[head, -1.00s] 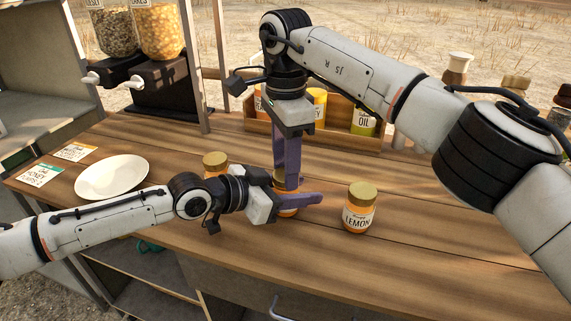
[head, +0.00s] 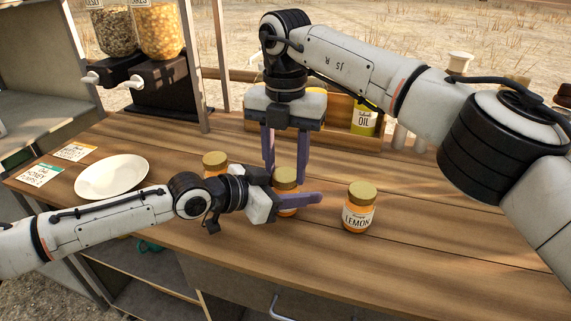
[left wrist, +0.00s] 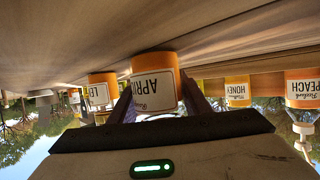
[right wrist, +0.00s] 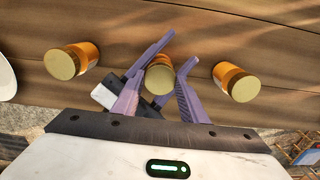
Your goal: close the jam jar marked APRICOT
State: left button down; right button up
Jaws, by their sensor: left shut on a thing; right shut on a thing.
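The jam jar marked APRICOT (left wrist: 154,85) stands upright on the wooden counter; its label reads "APRI" in the upside-down left wrist view. Its gold lid (head: 286,176) is on top, and also shows in the right wrist view (right wrist: 159,80). Whether the lid is fully seated cannot be seen. My left gripper (head: 292,198) is shut on the jar body from the left side, its fingers low and level. My right gripper (head: 286,172) points down from above and is shut on the lid, one finger on each side. The left fingers partly hide the jar in the head view.
A LEMON jar (head: 359,208) stands to the right and another gold-lidded jar (head: 215,163) to the left. A white plate (head: 112,177) and cards (head: 40,175) lie at the left. A wooden rack with an OIL tin (head: 363,119) is behind. Front right counter is clear.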

jog(key=m, duration=0.6)
jog(key=shift+m, duration=0.4)
jog(key=m, duration=0.8)
jog(key=o, duration=1.3)
jog(key=shift+c, duration=0.2)
jog(key=shift+r, duration=3.85)
pick_arm(q)
jog(key=c, duration=0.9)
grip_release()
